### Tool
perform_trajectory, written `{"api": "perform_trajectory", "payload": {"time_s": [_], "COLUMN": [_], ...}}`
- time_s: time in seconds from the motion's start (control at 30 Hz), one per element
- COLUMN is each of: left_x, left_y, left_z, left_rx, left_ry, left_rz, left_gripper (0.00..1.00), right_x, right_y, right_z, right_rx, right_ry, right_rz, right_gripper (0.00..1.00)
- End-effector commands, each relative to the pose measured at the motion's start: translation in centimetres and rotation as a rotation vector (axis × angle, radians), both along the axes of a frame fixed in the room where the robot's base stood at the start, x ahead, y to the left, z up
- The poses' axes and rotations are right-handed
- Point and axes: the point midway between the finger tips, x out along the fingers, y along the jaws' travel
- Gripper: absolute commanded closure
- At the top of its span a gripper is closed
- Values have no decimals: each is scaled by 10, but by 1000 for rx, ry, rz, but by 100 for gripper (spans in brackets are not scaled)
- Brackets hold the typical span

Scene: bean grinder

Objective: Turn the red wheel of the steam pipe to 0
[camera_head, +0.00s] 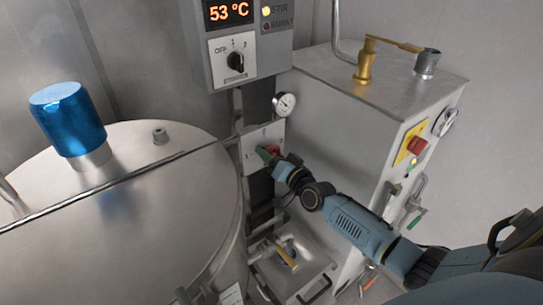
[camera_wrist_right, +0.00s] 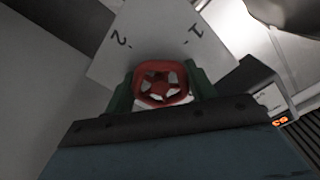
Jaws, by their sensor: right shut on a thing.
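The red wheel (camera_wrist_right: 160,82) of the steam pipe shows in the right wrist view, in front of a white scale plate (camera_wrist_right: 150,38) with the marks 2 and 1. My right gripper (camera_wrist_right: 163,92) is shut on the wheel, with a green finger on each side of it. In the head view the right gripper (camera_head: 268,155) is at the white plate (camera_head: 249,150) below the gauge, and it hides most of the wheel. The 0 mark cannot be made out in the wrist view. My left gripper is not in view.
A round steel vessel (camera_head: 150,225) with a blue motor (camera_head: 68,118) stands at the left. A control box (camera_head: 240,60) reading 53 °C is above the plate, beside a pressure gauge (camera_head: 285,104). A steel cabinet (camera_head: 350,110) stands close at the right.

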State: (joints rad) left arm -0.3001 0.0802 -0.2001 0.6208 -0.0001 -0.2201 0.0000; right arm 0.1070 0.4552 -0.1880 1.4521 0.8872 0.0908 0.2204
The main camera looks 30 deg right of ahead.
Motion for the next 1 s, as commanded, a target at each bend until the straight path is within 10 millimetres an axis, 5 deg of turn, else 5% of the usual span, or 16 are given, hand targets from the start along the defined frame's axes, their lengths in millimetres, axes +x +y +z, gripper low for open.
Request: {"api": "perform_trajectory", "payload": {"time_s": [0.5,1.0], "left_x": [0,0], "left_y": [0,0], "left_z": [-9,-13], "left_rx": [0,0], "left_ry": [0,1], "left_rz": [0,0], "left_gripper": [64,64], "right_x": [0,0], "right_y": [0,1], "right_z": [0,1], "right_rx": [461,672], "right_ry": [36,53], "right_rz": [0,0], "right_gripper": [67,67]}}
